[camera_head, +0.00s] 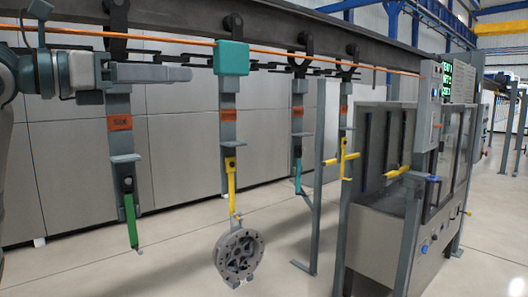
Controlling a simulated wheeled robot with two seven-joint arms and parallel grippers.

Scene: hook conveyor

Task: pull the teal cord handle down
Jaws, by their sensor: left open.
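The teal cord handle (232,58) is a block on the orange cord (160,36), which runs across the upper part of the head view. My left gripper (188,74) comes in from the left with its fingers pointing right. In the picture its fingertips end a little left of the handle and slightly below its middle, apart from it. It is open and holds nothing; the gap between the fingers is hard to see from this side. My right gripper is not in view.
Hangers with green (131,220), yellow (231,185) and teal straps (298,175) hang from the overhead rail (280,27). A round metal part (239,253) hangs from the yellow one. A grey machine (385,235) with yellow handles stands at right. Floor at lower left is clear.

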